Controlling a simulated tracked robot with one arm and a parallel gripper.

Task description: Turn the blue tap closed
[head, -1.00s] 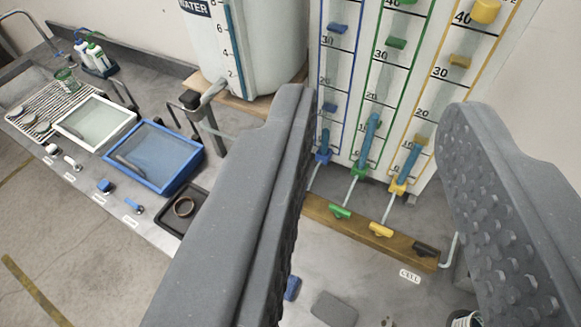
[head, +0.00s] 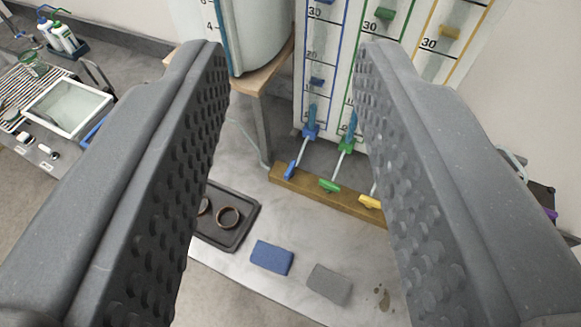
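The blue tap (head: 290,170) is a small blue lever at the left end of a brass-coloured bar (head: 312,192), below the gauge board. Its handle points across the bar, steeply in the picture, while the green tap (head: 330,186) and yellow tap (head: 370,202) handles lie nearer along the bar. My gripper (head: 290,60) is open and empty, with its two dark studded fingers at either side of the view. The blue tap shows in the gap between them, apart from both fingers. The right finger hides the right end of the bar.
A gauge board (head: 340,80) with blue, green and yellow columns stands behind the bar. A white tank (head: 255,35) is on a wooden stand at upper left. A black tray (head: 240,233) with rings, a blue sponge (head: 271,257) and a grey block (head: 329,284) lie in front.

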